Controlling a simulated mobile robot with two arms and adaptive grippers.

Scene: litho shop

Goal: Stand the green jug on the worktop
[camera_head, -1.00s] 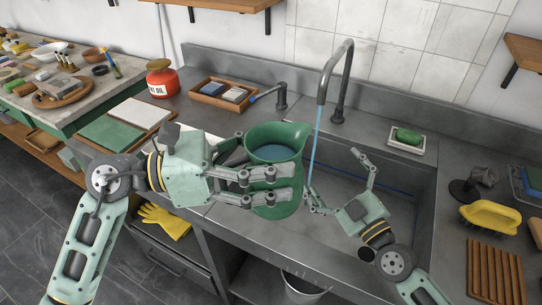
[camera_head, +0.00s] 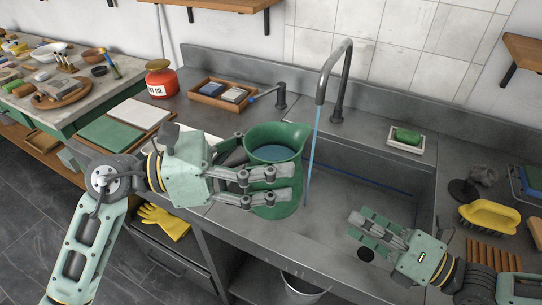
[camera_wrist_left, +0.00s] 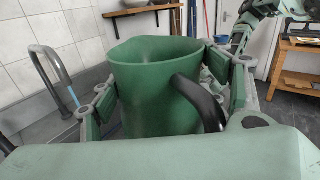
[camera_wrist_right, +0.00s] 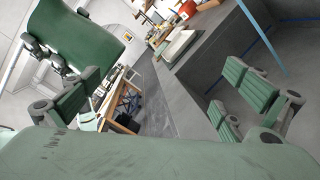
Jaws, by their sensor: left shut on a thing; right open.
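The green jug (camera_head: 276,135) is upright near the front left of the sink, with bluish water (camera_head: 275,152) inside. My left gripper (camera_head: 280,185) is shut on its body from the left. The left wrist view shows the jug (camera_wrist_left: 155,95) between the fingers, its black handle (camera_wrist_left: 200,100) towards the camera. Whether its base touches anything is unclear. My right gripper (camera_head: 375,230) is open and empty over the right part of the sink, apart from the jug. The steel worktop (camera_head: 240,118) continues left of the sink.
The tap (camera_head: 343,75) has a blue stream (camera_head: 313,150) beside the jug, falling into the sink (camera_head: 350,180). A wooden tray (camera_head: 208,97), a red tin (camera_head: 162,80) and boards (camera_head: 110,132) stand left. A soap dish (camera_head: 405,148) and yellow brush (camera_head: 490,216) are right.

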